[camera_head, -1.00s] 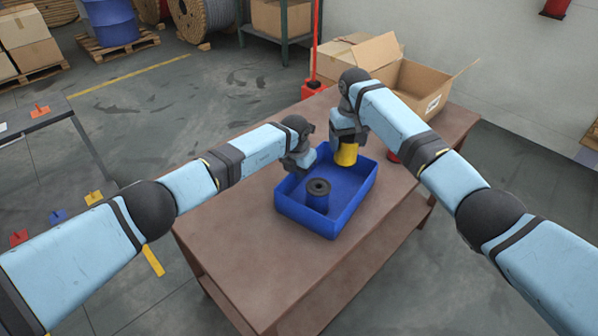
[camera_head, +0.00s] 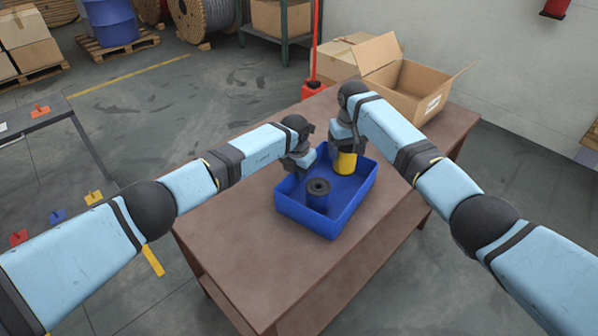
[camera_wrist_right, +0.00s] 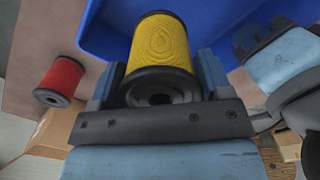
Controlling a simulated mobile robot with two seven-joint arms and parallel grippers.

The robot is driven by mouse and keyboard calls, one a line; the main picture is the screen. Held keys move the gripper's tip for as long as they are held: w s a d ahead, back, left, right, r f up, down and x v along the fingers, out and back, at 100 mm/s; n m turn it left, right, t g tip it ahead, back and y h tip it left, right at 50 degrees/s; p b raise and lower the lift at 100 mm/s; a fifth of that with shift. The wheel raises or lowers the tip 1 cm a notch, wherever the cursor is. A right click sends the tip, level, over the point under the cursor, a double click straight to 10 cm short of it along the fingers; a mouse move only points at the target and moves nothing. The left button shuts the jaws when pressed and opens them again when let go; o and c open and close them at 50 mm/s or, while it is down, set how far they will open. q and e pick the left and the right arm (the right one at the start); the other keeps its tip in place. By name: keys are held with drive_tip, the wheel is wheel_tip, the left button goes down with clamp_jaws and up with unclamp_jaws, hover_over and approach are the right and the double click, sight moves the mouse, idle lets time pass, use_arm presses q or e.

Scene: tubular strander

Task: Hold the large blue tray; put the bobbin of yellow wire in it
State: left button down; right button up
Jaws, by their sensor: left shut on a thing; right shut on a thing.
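The large blue tray (camera_head: 334,227) sits on the brown table. A bobbin of blue wire (camera_head: 318,194) stands upright in its near part. My left gripper (camera_head: 301,165) is shut on the tray's left rim; its fingertips are hard to make out. My right gripper (camera_head: 344,150) is shut on the bobbin of yellow wire (camera_head: 346,163), which is at the tray's far right part. In the right wrist view the yellow bobbin (camera_wrist_right: 160,45) lies between the two fingers (camera_wrist_right: 158,75), with the blue tray (camera_wrist_right: 105,38) beyond it. I cannot tell whether the bobbin touches the tray floor.
A bobbin of red wire (camera_wrist_right: 62,78) stands on the table outside the tray, in the right wrist view. An open cardboard box (camera_head: 416,88) is at the table's far end. The near part of the table (camera_head: 240,240) is clear.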

hover_over(342, 184)
drive_tip(key=shift+a+f, duration=0.1)
drive_tip(key=shift+f, duration=2.9)
drive_tip(key=o, duration=1.2)
wheel_tip(342, 184, up, 12)
use_arm(q)
drive_tip(key=c, duration=1.2)
unclamp_jaws()
drive_tip(key=shift+r, duration=0.15)
